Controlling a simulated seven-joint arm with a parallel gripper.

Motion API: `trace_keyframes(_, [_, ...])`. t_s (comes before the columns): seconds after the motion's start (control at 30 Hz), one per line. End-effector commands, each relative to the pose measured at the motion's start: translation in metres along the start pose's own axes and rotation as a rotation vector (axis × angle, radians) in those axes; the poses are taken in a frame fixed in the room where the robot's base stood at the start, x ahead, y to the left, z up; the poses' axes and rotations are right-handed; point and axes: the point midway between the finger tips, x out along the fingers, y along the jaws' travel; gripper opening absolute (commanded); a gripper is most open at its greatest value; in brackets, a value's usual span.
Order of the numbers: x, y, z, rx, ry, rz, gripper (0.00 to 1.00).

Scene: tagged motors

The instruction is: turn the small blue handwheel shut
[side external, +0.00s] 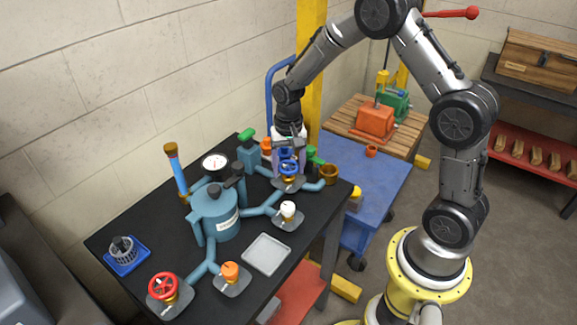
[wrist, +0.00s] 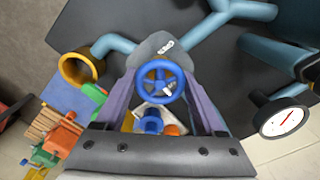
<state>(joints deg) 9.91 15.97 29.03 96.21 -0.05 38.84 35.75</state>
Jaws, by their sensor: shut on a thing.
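The small blue handwheel (side external: 289,168) is at the back right of the black table, on a valve on a grey base plate. It also shows in the wrist view (wrist: 160,71), where its spoked rim faces the camera. My gripper (side external: 289,160) is directly over it, pointing down. In the wrist view, my gripper's two purple fingers (wrist: 160,88) stand on the left and right of the wheel and are shut on it. A small white tag (wrist: 166,46) lies beyond the wheel on the grey plate.
A red handwheel (side external: 163,287), an orange-capped valve (side external: 230,272), a white-capped valve (side external: 288,212) and a blue-grey tank (side external: 215,218) stand on the black table (side external: 133,230). A pressure gauge (wrist: 282,121) is right of my gripper, a brass flange (wrist: 78,70) left. A grey tray (side external: 266,254) lies in front.

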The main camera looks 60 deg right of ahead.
Motion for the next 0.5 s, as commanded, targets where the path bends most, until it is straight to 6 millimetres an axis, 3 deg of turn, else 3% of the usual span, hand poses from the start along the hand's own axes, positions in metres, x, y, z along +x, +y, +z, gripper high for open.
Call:
trace_keyframes(0.33, [-0.0018,-0.0005,-0.0008,0.008,0.002,-0.003,0.16])
trace_keyframes(0.37, [-0.0018,-0.0005,-0.0008,0.008,0.002,-0.003,0.73])
trace_keyframes(0.5, [-0.0013,-0.0004,-0.0007,0.007,0.002,-0.003,0.98])
